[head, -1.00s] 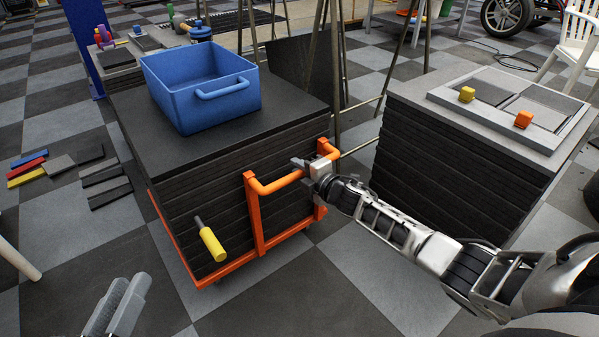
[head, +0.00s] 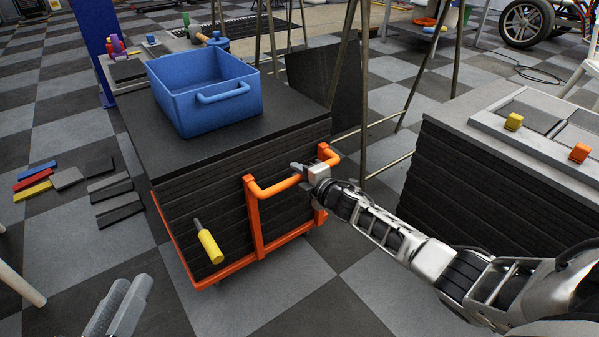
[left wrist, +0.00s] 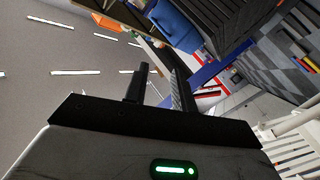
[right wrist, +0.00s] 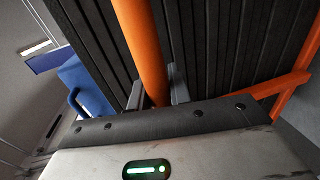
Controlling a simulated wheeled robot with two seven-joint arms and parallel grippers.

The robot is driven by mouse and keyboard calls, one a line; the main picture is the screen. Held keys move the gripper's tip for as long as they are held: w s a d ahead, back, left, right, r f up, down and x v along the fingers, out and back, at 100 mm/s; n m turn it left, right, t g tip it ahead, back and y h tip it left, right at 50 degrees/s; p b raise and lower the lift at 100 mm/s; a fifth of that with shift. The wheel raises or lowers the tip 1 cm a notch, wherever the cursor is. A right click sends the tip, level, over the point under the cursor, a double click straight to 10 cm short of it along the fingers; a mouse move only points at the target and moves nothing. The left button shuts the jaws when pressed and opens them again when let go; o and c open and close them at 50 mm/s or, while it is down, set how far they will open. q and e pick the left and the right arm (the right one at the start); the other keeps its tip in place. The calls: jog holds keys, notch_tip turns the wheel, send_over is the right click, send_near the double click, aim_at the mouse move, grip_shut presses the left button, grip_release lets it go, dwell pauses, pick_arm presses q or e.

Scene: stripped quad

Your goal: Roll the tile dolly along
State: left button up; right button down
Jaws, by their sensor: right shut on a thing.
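The tile dolly (head: 258,228) has an orange frame and an orange push handle, and carries a tall stack of black tiles (head: 215,205). A blue tub (head: 205,95) sits on top of the stack. My right gripper (head: 306,174) is shut on the handle's horizontal bar near its right end; the right wrist view shows the orange bar (right wrist: 146,50) between its fingers. A yellow-handled tool (head: 209,242) sticks out at the stack's near side. My left gripper (left wrist: 157,88) is open and empty, away from the dolly; grey parts of my left arm show at the lower left.
A second black tile stack (head: 490,180) with a grey top stands at the right, apart from the dolly. Trestle legs (head: 342,70) and a leaning dark panel (head: 325,85) stand just behind the dolly. Loose coloured tiles (head: 34,178) lie on the floor at the left.

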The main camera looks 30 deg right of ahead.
jog(key=shift+w+r, duration=0.2)
jog(key=c, duration=1.4)
grip_release()
pick_arm(q)
jog(key=shift+w, duration=0.15)
pick_arm(e)
jog(key=shift+o, duration=0.5)
jog(key=shift+f, duration=0.15)
pick_arm(q)
jog(key=f+g+y+p, duration=0.1)
jog(key=p, duration=0.2)
jog(key=s+a+f+m+g+y+p, duration=0.1)
jog(key=p, duration=0.2)
jog(key=shift+a+f+m, duration=0.15)
jog(key=shift+f+m, duration=0.1)
jog(key=shift+m, duration=0.05)
pick_arm(e)
jog(key=v, duration=1.6)
jog(key=shift+a, duration=0.1)
